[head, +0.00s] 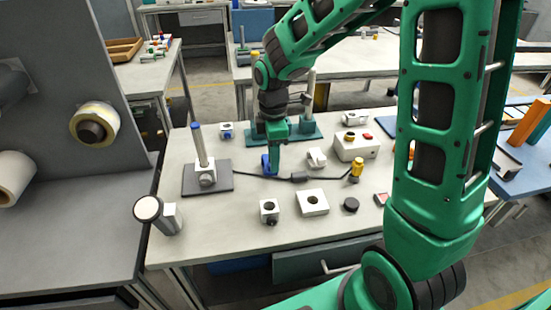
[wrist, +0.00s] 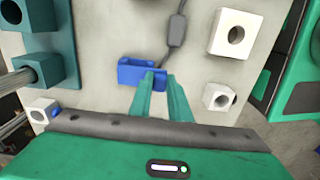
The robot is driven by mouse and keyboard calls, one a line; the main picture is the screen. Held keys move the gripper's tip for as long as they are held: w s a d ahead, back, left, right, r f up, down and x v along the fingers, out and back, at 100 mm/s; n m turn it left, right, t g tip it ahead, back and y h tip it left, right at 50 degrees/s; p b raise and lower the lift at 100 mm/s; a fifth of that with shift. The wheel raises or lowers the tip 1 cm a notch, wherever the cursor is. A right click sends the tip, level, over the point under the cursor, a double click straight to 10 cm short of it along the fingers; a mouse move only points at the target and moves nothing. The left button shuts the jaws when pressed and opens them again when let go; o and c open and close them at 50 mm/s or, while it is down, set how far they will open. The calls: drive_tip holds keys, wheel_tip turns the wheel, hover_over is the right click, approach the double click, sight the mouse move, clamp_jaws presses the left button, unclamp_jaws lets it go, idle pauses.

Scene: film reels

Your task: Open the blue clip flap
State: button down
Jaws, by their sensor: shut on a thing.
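The blue clip (head: 266,164) lies on the pale workbench near its middle, with a dark cable running from it. In the wrist view the clip (wrist: 130,73) shows as a blue open-topped body on the bench. My gripper (head: 274,165) points down at the clip. In the wrist view my gripper (wrist: 160,78) has its two green fingers on either side of the right part of the clip, the blue flap (wrist: 160,82), and is shut on it. The fingers hide part of the flap, and I cannot tell how far it is raised.
A dark plate with a blue-topped post (head: 201,153) stands left of the clip. A white box (head: 357,147), a yellow connector (head: 357,168) and a white block with a hole (head: 312,203) are to the right.

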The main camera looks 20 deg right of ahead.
drive_tip(key=shift+w+a+r+g, duration=0.3)
drive_tip(key=shift+w+r+g, duration=0.2)
drive_tip(key=shift+g, duration=0.4)
drive_tip(key=shift+w+d+r+g+y, duration=0.1)
drive_tip(key=shift+w+r+g+y, duration=0.3)
drive_tip(key=shift+g, duration=0.5)
drive_tip(key=shift+w+r+g+y, duration=0.2)
drive_tip(key=shift+w+r+g, duration=0.35)
drive_tip(key=shift+g, duration=0.35)
drive_tip(key=c, duration=1.6)
unclamp_jaws()
drive_tip(key=shift+c, duration=0.2)
drive_tip(key=shift+d, duration=0.1)
drive_tip(key=v, duration=0.7)
drive_tip(key=shift+w, duration=0.3)
drive_tip(key=shift+r, duration=0.15)
